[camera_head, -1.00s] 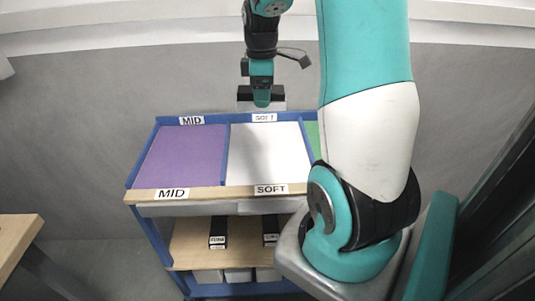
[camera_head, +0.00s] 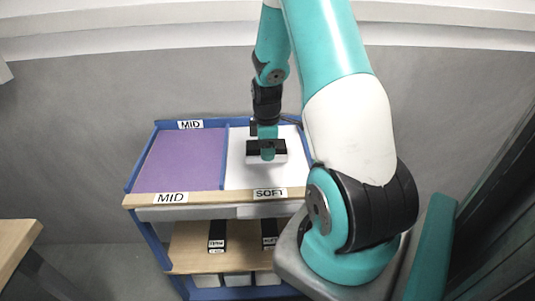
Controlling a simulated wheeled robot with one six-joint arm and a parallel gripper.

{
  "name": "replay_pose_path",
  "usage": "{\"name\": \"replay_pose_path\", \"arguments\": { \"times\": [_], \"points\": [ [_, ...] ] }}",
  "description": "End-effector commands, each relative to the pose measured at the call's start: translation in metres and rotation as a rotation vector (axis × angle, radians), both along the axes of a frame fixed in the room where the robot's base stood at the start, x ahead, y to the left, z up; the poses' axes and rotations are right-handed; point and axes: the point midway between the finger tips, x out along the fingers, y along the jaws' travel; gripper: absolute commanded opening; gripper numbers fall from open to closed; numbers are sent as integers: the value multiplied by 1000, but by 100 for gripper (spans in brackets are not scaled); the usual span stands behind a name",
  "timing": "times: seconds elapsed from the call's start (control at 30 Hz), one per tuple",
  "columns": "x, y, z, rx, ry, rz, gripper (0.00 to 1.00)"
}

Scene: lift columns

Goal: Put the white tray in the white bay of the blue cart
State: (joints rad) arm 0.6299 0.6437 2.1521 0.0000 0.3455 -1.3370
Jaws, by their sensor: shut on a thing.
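The blue cart (camera_head: 158,239) stands ahead, with a purple bay on the left of its top and a white bay (camera_head: 240,180) marked SOFT to the right of it. My gripper (camera_head: 267,152) is over the white bay, inside its outline in this view. It is shut on a small white tray (camera_head: 280,159), of which a pale edge shows below the dark jaws. The white tray is hard to tell from the white bay behind it. I cannot tell whether it touches the bay floor.
The purple bay (camera_head: 182,160) marked MID is empty. My arm hides the cart's right side. A lower wooden shelf (camera_head: 190,247) holds dark labelled items (camera_head: 217,235). A wooden table corner (camera_head: 15,245) is at the left. A grey wall (camera_head: 80,110) stands behind the cart.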

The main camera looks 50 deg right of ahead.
Motion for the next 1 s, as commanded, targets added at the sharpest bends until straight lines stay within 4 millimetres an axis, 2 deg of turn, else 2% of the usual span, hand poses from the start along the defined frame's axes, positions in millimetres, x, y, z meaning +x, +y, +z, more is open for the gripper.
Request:
{"name": "replay_pose_path", "arguments": {
  "times": [0.1, 0.2, 0.57, 0.6, 0.7, 1.0],
  "points": [
    [0, 0, -20, 2, 3, 0, 46],
    [0, 0, -29, 2, 1, 0, 46],
    [0, 0, -34, 0, 0, -1, 46],
    [0, 0, -34, 1, 1, -1, 63],
    [0, 0, -33, 0, 0, -1, 86],
    [0, 0, -31, 0, 0, -1, 87]
  ]
}}
